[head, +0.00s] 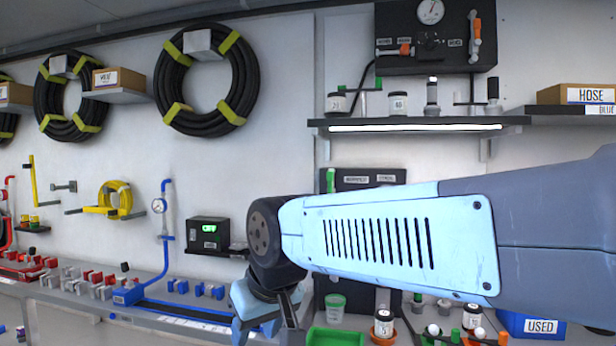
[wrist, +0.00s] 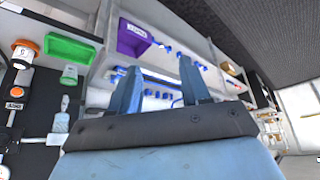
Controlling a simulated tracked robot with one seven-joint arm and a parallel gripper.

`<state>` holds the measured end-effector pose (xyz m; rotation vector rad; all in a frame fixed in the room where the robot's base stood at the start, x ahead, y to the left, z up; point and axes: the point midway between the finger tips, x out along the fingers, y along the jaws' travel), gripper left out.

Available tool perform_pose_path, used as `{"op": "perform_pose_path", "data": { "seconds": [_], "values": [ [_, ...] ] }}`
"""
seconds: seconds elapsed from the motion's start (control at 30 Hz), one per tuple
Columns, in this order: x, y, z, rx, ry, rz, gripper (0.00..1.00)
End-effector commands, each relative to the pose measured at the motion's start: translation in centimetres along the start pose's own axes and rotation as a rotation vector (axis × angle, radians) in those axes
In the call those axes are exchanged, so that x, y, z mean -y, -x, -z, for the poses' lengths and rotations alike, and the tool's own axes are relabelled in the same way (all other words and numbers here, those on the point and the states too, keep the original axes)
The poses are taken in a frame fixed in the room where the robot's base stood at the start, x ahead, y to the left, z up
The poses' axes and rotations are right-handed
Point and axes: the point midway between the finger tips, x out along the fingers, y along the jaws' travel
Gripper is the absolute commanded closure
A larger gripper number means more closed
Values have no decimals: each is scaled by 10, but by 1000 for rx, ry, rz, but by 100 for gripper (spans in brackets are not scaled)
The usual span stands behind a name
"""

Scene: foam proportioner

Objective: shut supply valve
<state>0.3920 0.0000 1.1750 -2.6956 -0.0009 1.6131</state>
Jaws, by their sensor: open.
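My gripper (head: 262,318) hangs low in the middle of the head view, in front of the bench, with part of it cut off by the lower edge. In the wrist view my gripper (wrist: 158,72) has its two blue fingers apart with nothing between them. No valve is marked as the supply valve in what I can read. A black panel (head: 395,60) at the top carries a round gauge (head: 430,11) and orange-handled levers (head: 475,36). A blue pipe with a gauge (head: 159,206) stands on the left bench. My arm hides part of a lower black panel (head: 360,180).
A lit shelf (head: 420,125) with jars juts out below the upper panel. A green tray (head: 335,337), small jars and a blue USED bin (head: 535,325) stand low at the right. A purple bin (wrist: 132,38) shows in the wrist view. Hose coils (head: 208,80) hang on the wall.

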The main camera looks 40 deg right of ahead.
Motion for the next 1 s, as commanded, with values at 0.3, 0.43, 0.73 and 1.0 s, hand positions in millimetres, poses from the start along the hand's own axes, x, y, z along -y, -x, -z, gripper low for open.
{"op": "perform_pose_path", "data": {
  "seconds": [0.3,0.43,0.73,1.0],
  "values": [
    [-20,2,106,-254,-52,84,51],
    [-57,7,188,-473,-118,64,51],
    [-216,30,320,-881,-314,-293,51],
    [-332,51,340,-998,-437,-681,51]
  ]
}}
